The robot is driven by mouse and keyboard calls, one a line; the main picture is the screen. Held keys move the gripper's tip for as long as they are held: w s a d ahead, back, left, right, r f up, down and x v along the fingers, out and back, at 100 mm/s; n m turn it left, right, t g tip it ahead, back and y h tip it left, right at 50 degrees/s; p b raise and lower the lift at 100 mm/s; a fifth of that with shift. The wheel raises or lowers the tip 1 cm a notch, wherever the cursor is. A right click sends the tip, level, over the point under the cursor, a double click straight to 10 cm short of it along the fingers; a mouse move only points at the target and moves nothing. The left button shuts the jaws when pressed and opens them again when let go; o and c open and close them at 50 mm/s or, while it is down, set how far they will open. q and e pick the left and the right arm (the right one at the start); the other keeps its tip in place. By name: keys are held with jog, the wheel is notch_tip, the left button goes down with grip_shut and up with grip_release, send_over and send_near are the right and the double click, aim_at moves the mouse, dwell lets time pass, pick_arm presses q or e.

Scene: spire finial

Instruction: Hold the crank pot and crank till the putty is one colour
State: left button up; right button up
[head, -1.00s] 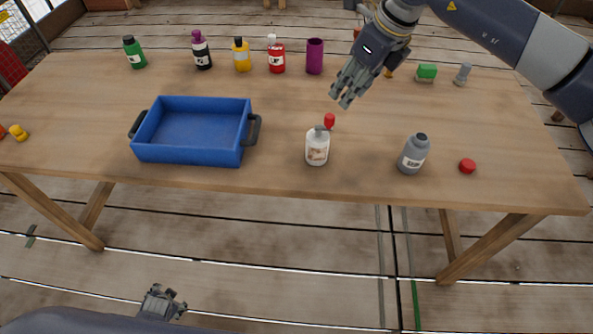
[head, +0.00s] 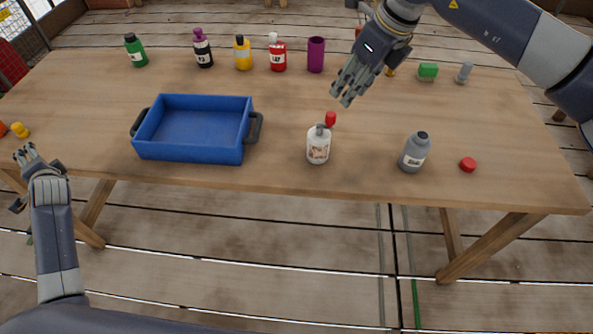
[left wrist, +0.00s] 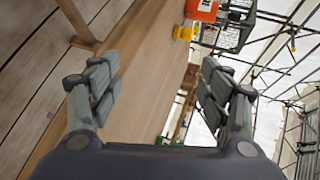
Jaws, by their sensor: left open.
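A small white pot (head: 318,147) with a picture on its side and a grey top stands upright near the table's front edge. A red knob (head: 330,119) shows just behind its top; it looks like the crank pot, but I cannot see the putty inside. My right gripper (head: 342,97) hangs above the table behind the pot, apart from it, with nothing visible in it. Its finger gap is unclear. My left gripper (head: 42,158) is at the table's front left, far from the pot. In the left wrist view its fingers (left wrist: 160,85) are spread and empty.
A blue tray (head: 194,153) with dark handles stands left of the pot. A grey bottle (head: 413,153) and a red cap (head: 468,165) are to its right. Several bottles and a purple cup (head: 315,55) line the back. A yellow item (head: 20,130) is at the left edge.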

pick_arm(q)
jog(key=w+d+r+t+h, duration=0.3)
jog(key=w+d+r+t, duration=0.5)
jog(key=w+d, duration=0.6)
jog(key=w+d+r+n+t+h, duration=0.1)
jog(key=w+d+r+t+h, duration=0.2)
jog(key=d+r, duration=0.55)
jog(key=w+d+r+t+h, duration=0.2)
jog(key=d+r+t+h, duration=0.1)
jog(key=d+r, duration=0.55)
jog(key=g+h, duration=0.5)
jog(key=h, duration=0.4)
send_near(313, 148)
jog(key=shift+w+r+n, duration=0.25)
jog(key=shift+w+n, duration=0.05)
jog(key=shift+w, duration=0.65)
jog(key=shift+d, duration=0.3)
jog(key=shift+w+d, duration=0.2)
jog(key=shift+w, duration=0.2)
jog(key=x, duration=0.9)
jog(key=shift+w+d+f, duration=0.2)
jog(key=shift+w+d, duration=0.05)
